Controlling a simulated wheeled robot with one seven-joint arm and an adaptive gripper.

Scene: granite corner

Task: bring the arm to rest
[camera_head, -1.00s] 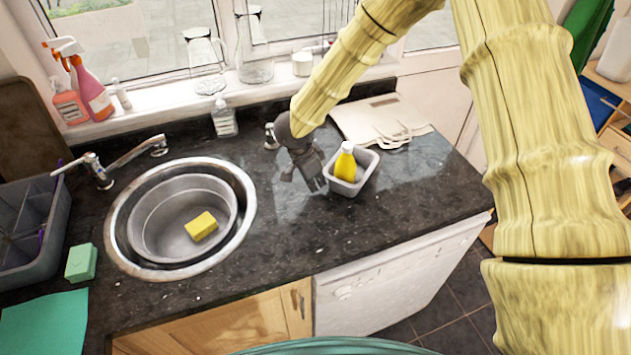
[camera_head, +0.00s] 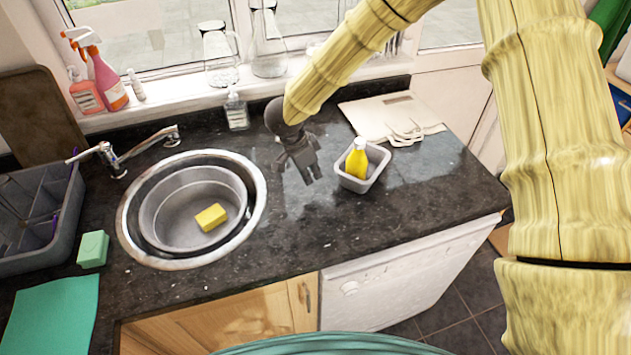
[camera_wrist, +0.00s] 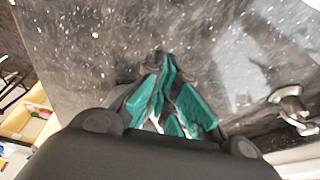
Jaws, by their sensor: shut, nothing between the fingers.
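My gripper (camera_head: 312,178) is over the dark granite counter (camera_head: 290,230) in the head view, between the sink and a small grey tub. It is shut with nothing in it. In the wrist view its teal-lined fingers (camera_wrist: 165,65) meet at the tips, with speckled granite beyond. My arm comes down to it from the upper right. The gripper is apart from the tub; its exact height above the counter is hard to tell.
The grey tub (camera_head: 350,182) holds a yellow bottle (camera_head: 357,160), right of my gripper. A round sink (camera_head: 128,222) with a yellow sponge (camera_head: 211,217) is to the left. Behind stand a clear dispenser (camera_head: 236,113) and a pale board (camera_head: 375,113). The counter's front middle is clear.

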